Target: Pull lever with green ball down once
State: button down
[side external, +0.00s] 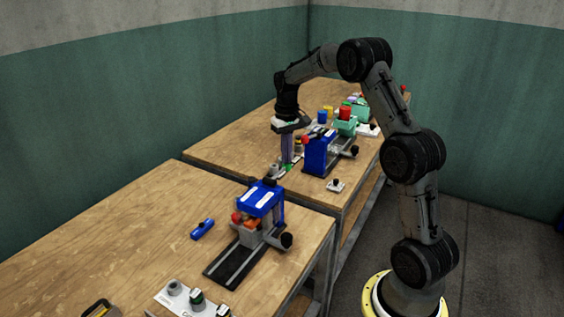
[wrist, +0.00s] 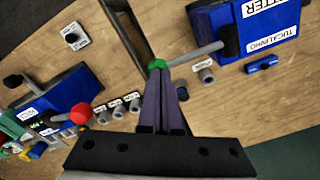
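The green ball (wrist: 157,64) is at the end of a thin grey lever rod (wrist: 195,55). In the wrist view the rod runs right to a dark part of a blue press (wrist: 262,38) with white labels. In the side view the green ball (side external: 289,168) shows just under my gripper (side external: 288,161), and that press (side external: 262,197) stands on the near table. My gripper (wrist: 160,75) points down with its long purple fingers close together. The fingertips overlap the ball in the wrist view; whether they touch it I cannot tell.
A second blue press (side external: 320,150) with a red ball (side external: 305,140) stands on the far table, beside my fingers. Several buttons and coloured parts lie behind it. A small blue piece (side external: 202,228) lies on the near table (side external: 110,225). A gap separates the tables.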

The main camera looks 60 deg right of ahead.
jog(key=shift+f, duration=1.45)
notch_tip(320, 180, up, 13)
jog(key=shift+f, duration=0.15)
dwell(1.3)
